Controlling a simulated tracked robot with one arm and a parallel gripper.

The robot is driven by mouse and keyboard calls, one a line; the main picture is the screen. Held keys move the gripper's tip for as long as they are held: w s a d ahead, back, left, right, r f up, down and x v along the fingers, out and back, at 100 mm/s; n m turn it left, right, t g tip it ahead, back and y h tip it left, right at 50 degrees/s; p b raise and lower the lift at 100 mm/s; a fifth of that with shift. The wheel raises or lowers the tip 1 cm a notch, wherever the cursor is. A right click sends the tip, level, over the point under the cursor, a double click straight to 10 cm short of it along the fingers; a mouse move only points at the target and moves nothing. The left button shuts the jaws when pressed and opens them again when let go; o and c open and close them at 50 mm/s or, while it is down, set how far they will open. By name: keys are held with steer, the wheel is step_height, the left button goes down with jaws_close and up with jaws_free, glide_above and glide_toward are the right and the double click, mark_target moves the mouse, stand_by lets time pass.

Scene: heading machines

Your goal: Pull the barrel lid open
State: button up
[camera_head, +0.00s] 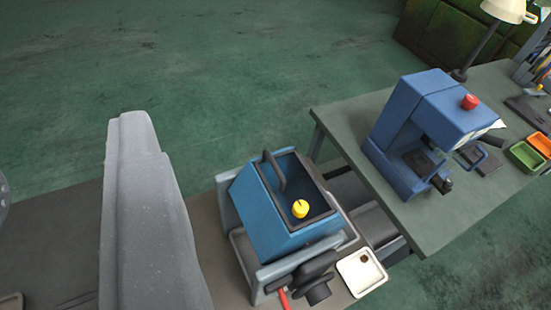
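The blue angular barrel (262,222) stands at the lower middle, held in a grey frame. Its top shows a dark panel, which looks like the lid (296,180), inside a black rim. I cannot tell whether this panel is fully shut. A black curved handle (273,170) rises at its upper left, and a yellow knob (300,208) is near its lower edge. No fingertips of my gripper are visible, and nothing is seen touching the barrel.
A grey bench (350,128) at right carries a blue machine (425,120) with a red button, a lamp, and green and orange trays. A white dish (362,272) is right of the barrel. A long pale grey part (145,220) blocks the left view. Green floor behind is clear.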

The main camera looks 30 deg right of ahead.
steer(key=w+d+f+g+h+p, duration=0.1)
steer(key=w+d+f+g+p, duration=0.3)
steer(key=w, duration=0.4)
steer(key=g+h+p, duration=0.1)
steer(key=g+p, duration=0.6)
steer(key=p, duration=0.4)
glide_above(274, 164)
steer(key=s+a, duration=0.3)
steer(key=s, duration=0.3)
step_height(274, 164, down, 17)
steer(key=shift+n, duration=0.4)
steer(key=p+x, duration=0.1)
steer(key=x, duration=0.5)
steer(key=p+x, duration=0.2)
steer(key=x, duration=0.5)
steer(key=shift+w+d+f, duration=0.1)
steer(key=shift+w+d, duration=0.1)
steer(key=shift+d, duration=0.05)
jaws_close()
